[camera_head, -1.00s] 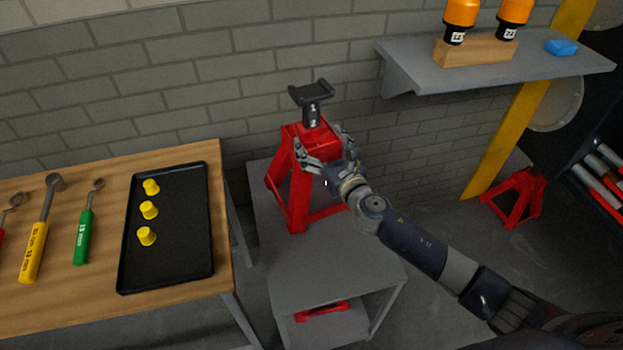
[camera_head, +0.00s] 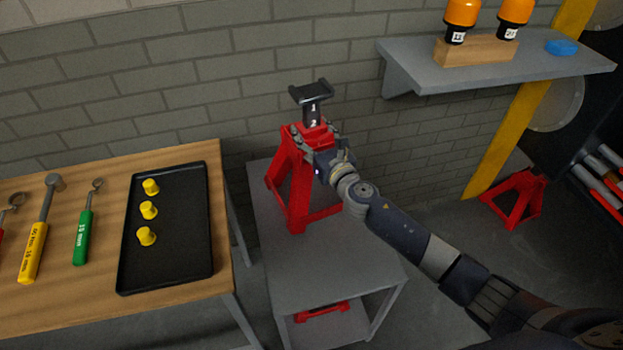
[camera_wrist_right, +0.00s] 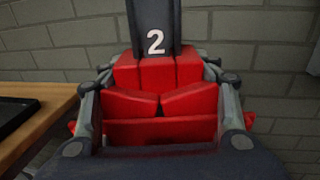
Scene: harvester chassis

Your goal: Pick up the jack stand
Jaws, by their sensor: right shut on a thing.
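My left gripper is not in view.
A wooden bench (camera_head: 110,285) at left holds a black tray (camera_head: 185,255) with yellow caps and several hand tools. A grey wall shelf (camera_head: 520,73) holds orange bottles. A second red stand (camera_head: 515,198) sits on the floor at right. A red part (camera_head: 322,310) lies on the lower shelf.

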